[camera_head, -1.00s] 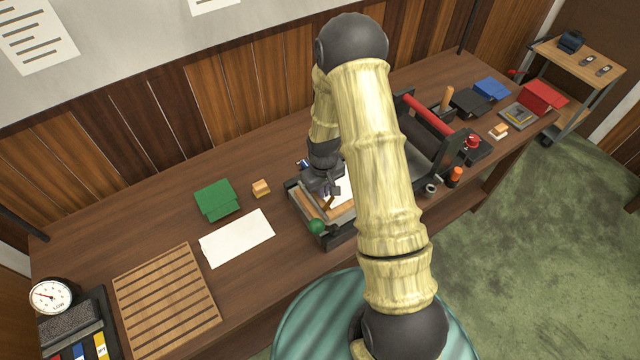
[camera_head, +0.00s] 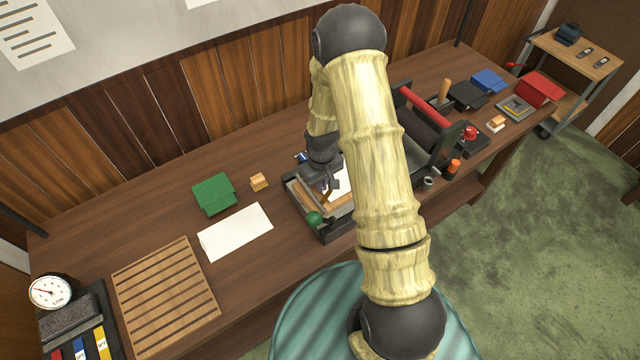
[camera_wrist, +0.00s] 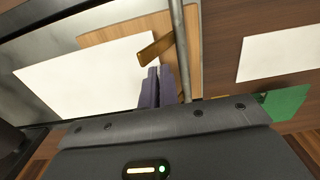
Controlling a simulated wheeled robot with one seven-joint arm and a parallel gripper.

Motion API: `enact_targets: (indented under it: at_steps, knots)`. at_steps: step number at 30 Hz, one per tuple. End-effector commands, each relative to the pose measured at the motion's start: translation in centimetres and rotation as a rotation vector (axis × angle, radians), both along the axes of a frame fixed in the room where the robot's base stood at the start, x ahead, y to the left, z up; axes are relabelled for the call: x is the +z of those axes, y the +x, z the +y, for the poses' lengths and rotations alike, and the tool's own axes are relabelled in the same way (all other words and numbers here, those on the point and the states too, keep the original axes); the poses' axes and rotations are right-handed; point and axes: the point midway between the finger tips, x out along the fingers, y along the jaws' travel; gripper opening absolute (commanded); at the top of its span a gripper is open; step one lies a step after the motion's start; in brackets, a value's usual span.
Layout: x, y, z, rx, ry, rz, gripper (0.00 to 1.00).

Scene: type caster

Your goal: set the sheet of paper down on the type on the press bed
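The white sheet of paper (camera_wrist: 85,78) lies over the press bed in the wrist view. Part of it (camera_head: 342,188) shows beside my arm in the head view. My gripper (camera_wrist: 158,75) is at the sheet's right edge, its purple fingers close together with the edge running between them. In the head view my gripper (camera_head: 328,184) is low over the small press (camera_head: 329,233), which has a dark frame and a green knob. The type is hidden under the sheet. I cannot tell whether the sheet touches it all over.
A second white sheet or stack (camera_head: 235,231) lies left of the press, with a green folded object (camera_head: 214,195) and a small wooden block (camera_head: 259,182) behind it. A slatted wooden rack (camera_head: 166,297) is farther left. A dark machine with a red bar (camera_head: 427,109) stands right of the press.

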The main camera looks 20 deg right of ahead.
Motion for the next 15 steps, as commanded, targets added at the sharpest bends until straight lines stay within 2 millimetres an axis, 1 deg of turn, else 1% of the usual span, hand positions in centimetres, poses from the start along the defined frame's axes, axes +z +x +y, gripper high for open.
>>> enact_targets:
  at_steps: [15]
  knots:
    - [-0.01, 0.03, 0.71, 0.004, 0.000, 0.000, 0.00]
